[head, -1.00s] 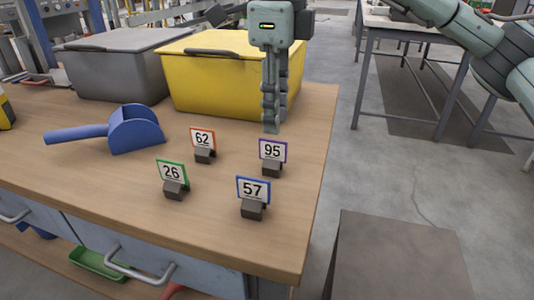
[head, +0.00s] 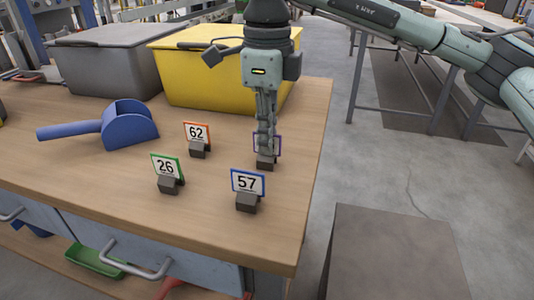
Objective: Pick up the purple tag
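The purple-edged tag (head: 279,146) stands on the wooden bench near its right edge, with its dark block foot below. My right gripper (head: 265,150) points straight down in front of the tag and hides most of its face, including the number. Its fingertips reach just above the foot. The fingers look close together and overlap the tag, but I cannot tell whether they grip it. My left gripper is not in view.
Nearby stand an orange tag 62 (head: 197,134), a green tag 26 (head: 167,169) and a blue tag 57 (head: 247,183). A blue scoop (head: 130,127) lies at left. Yellow (head: 205,82) and grey (head: 115,70) bins stand behind.

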